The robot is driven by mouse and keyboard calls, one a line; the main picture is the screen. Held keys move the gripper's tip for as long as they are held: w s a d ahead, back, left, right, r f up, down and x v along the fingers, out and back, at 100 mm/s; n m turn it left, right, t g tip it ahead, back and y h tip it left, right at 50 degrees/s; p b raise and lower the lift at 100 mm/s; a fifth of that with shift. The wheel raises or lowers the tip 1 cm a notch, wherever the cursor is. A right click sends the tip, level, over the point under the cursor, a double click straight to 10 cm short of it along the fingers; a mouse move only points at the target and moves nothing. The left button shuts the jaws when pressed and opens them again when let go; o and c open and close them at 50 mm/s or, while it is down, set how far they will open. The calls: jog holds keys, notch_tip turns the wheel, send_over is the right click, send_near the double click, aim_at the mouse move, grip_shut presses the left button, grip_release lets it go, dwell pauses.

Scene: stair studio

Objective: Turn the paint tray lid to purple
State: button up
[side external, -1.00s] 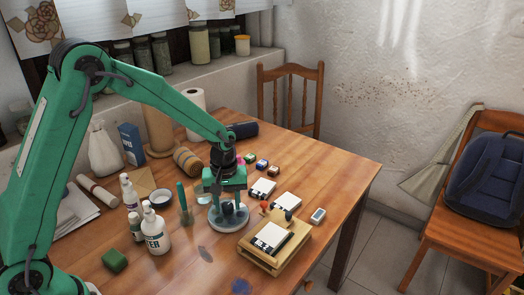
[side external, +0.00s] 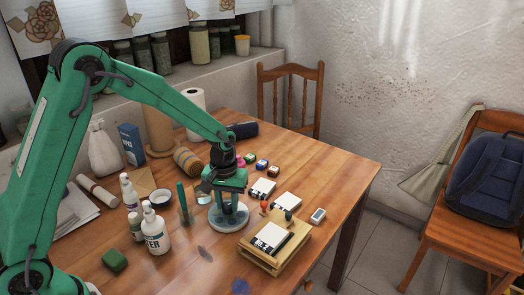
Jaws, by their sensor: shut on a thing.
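The paint tray lid (side external: 222,222) is a round pale grey disc lying flat on the wooden table, near its middle. My gripper (side external: 228,207) points straight down over it and is shut on the dark knob at the lid's centre. The colours on the tray and any opening in the lid are too small or hidden by my gripper to make out.
A wooden block (side external: 275,255) with a white pad stands close to the right front. White bottles (side external: 156,232) and a dark green upright stick (side external: 183,198) stand to the left. Small paint blocks (side external: 262,166) and white cards (side external: 286,202) lie behind and right. The front right table edge is mostly clear.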

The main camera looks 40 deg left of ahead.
aim_at(227, 205)
jog(key=m, duration=0.4)
jog(key=shift+m, duration=0.3)
jog(key=m, duration=0.3)
jog(key=shift+m, duration=0.4)
jog(key=o, duration=1)
jog(key=shift+r, duration=0.1)
jog(key=shift+r, duration=3.8)
jog(key=shift+r, duration=0.15)
